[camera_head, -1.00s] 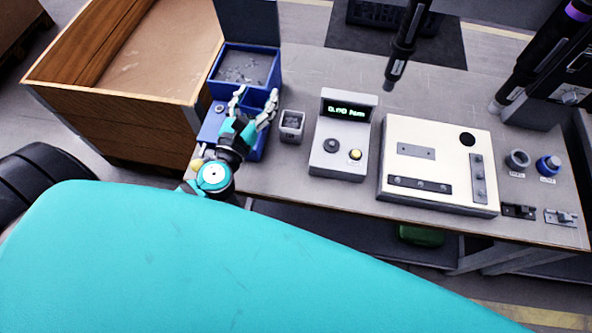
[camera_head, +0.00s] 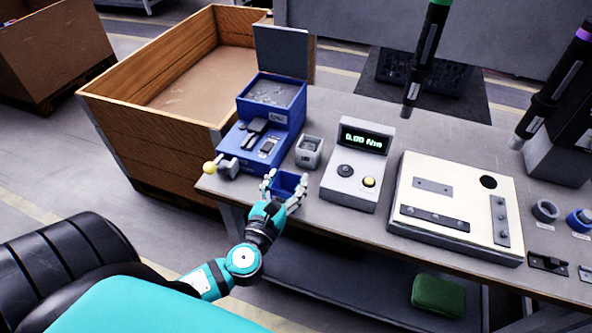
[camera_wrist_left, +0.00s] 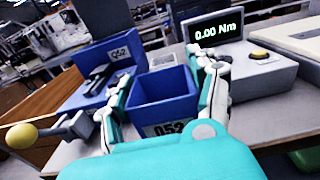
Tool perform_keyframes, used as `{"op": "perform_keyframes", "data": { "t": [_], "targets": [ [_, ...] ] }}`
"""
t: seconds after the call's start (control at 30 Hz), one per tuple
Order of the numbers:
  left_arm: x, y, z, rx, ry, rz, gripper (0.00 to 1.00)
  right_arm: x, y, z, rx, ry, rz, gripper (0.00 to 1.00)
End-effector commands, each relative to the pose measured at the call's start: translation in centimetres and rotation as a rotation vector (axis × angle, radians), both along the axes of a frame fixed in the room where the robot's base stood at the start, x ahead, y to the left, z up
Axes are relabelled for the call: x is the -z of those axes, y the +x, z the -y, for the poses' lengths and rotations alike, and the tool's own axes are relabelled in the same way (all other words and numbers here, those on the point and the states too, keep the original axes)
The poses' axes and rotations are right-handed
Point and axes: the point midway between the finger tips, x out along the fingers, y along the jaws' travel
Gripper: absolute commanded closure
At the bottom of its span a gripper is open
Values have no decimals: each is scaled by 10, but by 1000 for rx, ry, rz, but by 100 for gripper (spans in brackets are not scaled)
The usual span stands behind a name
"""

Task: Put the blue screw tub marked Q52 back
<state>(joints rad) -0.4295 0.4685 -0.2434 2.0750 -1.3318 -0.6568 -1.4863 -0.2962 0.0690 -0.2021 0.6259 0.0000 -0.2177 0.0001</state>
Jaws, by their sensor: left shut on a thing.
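My left gripper (camera_head: 283,188) is shut on the blue tub (camera_head: 288,182) near the front edge of the bench. In the left wrist view the tub (camera_wrist_left: 163,88) sits between the fingers of the gripper (camera_wrist_left: 165,95), its Q52 label (camera_wrist_left: 168,128) facing the camera and no screws visible inside. Beyond it to the left is a blue feeder (camera_head: 238,142) with its own Q52 label (camera_wrist_left: 118,54), dark fittings on its low deck and an upper bin (camera_head: 272,92) holding small screws under a raised lid (camera_head: 282,50). My right gripper is not in view.
A small grey cup (camera_head: 309,150) stands between the feeder and the torque meter (camera_head: 358,165), which reads 0.00 Nm. A yellow-knobbed lever (camera_head: 210,168) sticks out at the feeder's front left. A white fixture board (camera_head: 455,205) and hanging screwdriver (camera_head: 425,60) are farther right.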

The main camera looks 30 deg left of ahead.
Motion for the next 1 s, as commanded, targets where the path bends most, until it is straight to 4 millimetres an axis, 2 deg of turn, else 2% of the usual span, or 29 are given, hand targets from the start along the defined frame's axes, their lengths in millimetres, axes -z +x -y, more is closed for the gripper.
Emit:
{"op": "perform_keyframes", "data": {
  "t": [0.03, 0.2, 0.33, 0.47, 0.6, 0.7, 1.0],
  "targets": [
    [-3, 15, -5, 0, 3, 5, 81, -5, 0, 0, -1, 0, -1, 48],
    [2, 53, -18, 0, 2, 4, 81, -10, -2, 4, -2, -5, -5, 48],
    [6, 69, -23, 0, 0, 2, 81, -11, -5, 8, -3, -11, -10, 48],
    [12, 74, -25, 1, 0, 0, 81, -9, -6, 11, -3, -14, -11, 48],
    [34, 74, -25, 0, 0, -3, 81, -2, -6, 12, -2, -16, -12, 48],
    [42, 74, -25, 1, 1, -1, 81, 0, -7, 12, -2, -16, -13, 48],
    [43, 74, -25, 1, -1, 0, 81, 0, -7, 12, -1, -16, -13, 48]
  ]
}}
